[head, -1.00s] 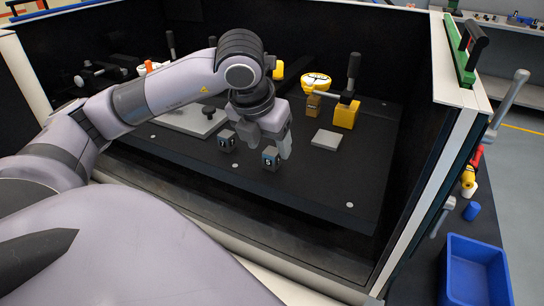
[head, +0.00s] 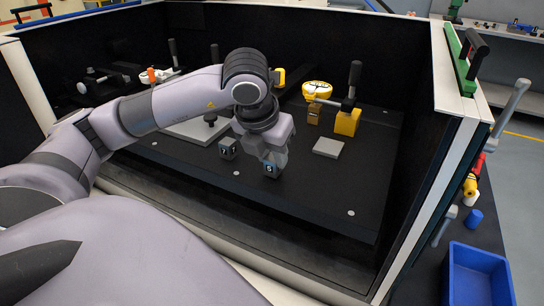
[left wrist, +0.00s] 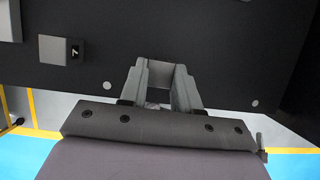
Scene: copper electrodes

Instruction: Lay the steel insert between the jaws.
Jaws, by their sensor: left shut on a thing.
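My left gripper (head: 274,157) reaches down over the black plate and is shut on a small grey steel block (head: 270,171) with a dark label that looks like 5. In the left wrist view the block (left wrist: 160,74) sits between the two fingers, its lower part hidden. I cannot tell whether it still touches the plate. A second grey block (head: 227,149) with a different label stands just to the left, apart from the gripper; it also shows in the left wrist view (left wrist: 56,51). My right gripper is not in view.
A flat grey square (head: 328,147) lies to the right on the black plate (head: 320,190). Behind it stand a yellow block with a black lever (head: 348,120) and a yellow-rimmed dial (head: 317,90). Dark walls enclose the plate. A blue bin (head: 478,272) is outside, right.

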